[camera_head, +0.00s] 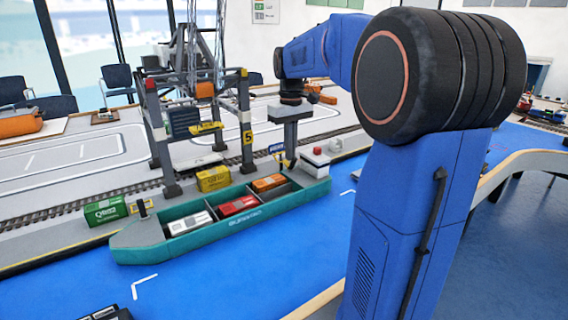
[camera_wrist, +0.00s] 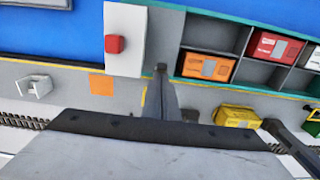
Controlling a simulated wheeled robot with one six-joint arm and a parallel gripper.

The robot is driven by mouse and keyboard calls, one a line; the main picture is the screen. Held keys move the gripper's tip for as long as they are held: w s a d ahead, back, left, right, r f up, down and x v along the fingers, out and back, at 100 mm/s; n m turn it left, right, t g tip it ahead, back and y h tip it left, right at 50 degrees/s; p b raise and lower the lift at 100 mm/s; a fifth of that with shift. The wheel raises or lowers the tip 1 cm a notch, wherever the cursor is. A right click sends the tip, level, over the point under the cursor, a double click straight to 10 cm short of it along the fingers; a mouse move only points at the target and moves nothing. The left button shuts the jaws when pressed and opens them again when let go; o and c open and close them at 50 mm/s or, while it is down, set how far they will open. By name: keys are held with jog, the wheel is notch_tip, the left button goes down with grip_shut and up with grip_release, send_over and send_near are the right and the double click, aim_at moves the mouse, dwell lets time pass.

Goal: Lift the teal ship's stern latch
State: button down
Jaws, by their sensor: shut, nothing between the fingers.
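The teal ship (camera_head: 240,226) lies on the blue water strip alongside the quay, its stern to the right. At the stern stands a pale block (camera_head: 316,159) with a small red piece on top; the red piece (camera_wrist: 114,44) also shows in the wrist view. I cannot tell for sure which part is the latch. My gripper (camera_head: 285,162) points down near the stern end of the hold. In the wrist view my shut, empty gripper (camera_wrist: 160,72) is beside the pale block, between it and the hold. Whether it touches the ship is unclear.
The hold carries a white container (camera_head: 190,223), a red container (camera_head: 238,206) and an orange container (camera_head: 268,183). A yellow container (camera_head: 213,179) and a green container (camera_head: 106,211) stand on the quay. A gantry crane (camera_head: 244,122) rises close to my arm.

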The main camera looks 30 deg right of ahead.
aim_at(296, 159)
jog(key=shift+s+f, duration=0.45)
jog(key=shift+s, duration=0.25)
jog(key=shift+s+f, duration=0.45)
jog(key=shift+s, duration=0.25)
notch_tip(296, 159, up, 10)
jog(key=s, duration=0.3)
jog(key=shift+d, duration=0.1)
dwell(1.4)
